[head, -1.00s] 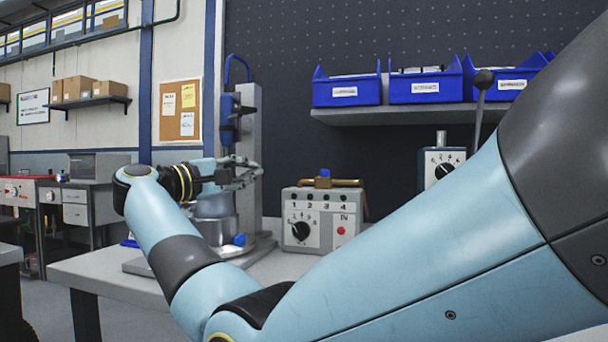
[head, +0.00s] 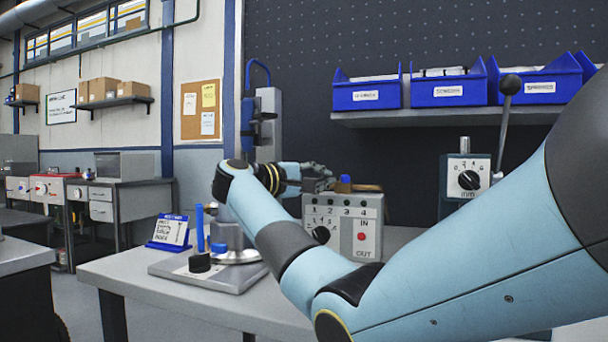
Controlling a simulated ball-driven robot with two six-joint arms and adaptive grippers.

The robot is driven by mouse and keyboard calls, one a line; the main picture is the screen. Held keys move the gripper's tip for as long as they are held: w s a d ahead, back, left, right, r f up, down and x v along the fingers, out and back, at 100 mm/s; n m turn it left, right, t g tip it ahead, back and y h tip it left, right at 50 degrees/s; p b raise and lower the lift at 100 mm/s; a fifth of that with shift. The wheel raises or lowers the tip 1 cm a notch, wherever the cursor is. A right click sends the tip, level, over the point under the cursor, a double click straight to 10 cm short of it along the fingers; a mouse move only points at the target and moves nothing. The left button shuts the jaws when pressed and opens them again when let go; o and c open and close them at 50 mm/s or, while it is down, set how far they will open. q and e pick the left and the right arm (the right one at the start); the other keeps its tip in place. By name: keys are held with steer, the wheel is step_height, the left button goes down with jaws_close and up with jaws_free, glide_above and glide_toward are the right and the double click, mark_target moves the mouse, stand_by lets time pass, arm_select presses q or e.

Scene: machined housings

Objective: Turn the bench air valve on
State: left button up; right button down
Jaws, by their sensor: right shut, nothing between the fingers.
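A brass pipe (head: 368,188) with a blue handle (head: 345,183) lies along the top of a grey control box; it looks like the air valve. The box (head: 370,215) has a black dial, a red button and the marks IN and OUT on its front. My right gripper (head: 322,172) is shut and empty, just left of the blue handle and above the box's top left edge. I cannot tell whether it touches the pipe. My right forearm covers the lower left of the box. My left gripper is out of view.
A grey press stand (head: 268,120) stands behind my wrist. A metal fixture plate (head: 215,278) and a blue-framed sign (head: 170,232) are at the left of the bench. A second dial box (head: 468,178) with a black-knobbed lever (head: 507,105) stands right, below blue bins (head: 448,92).

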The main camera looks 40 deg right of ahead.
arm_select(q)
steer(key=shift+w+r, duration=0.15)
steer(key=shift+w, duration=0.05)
arm_select(e)
steer(key=shift+s+d, duration=0.25)
steer(key=shift+s, duration=0.05)
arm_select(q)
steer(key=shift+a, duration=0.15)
arm_select(e)
steer(key=shift+f, duration=0.1)
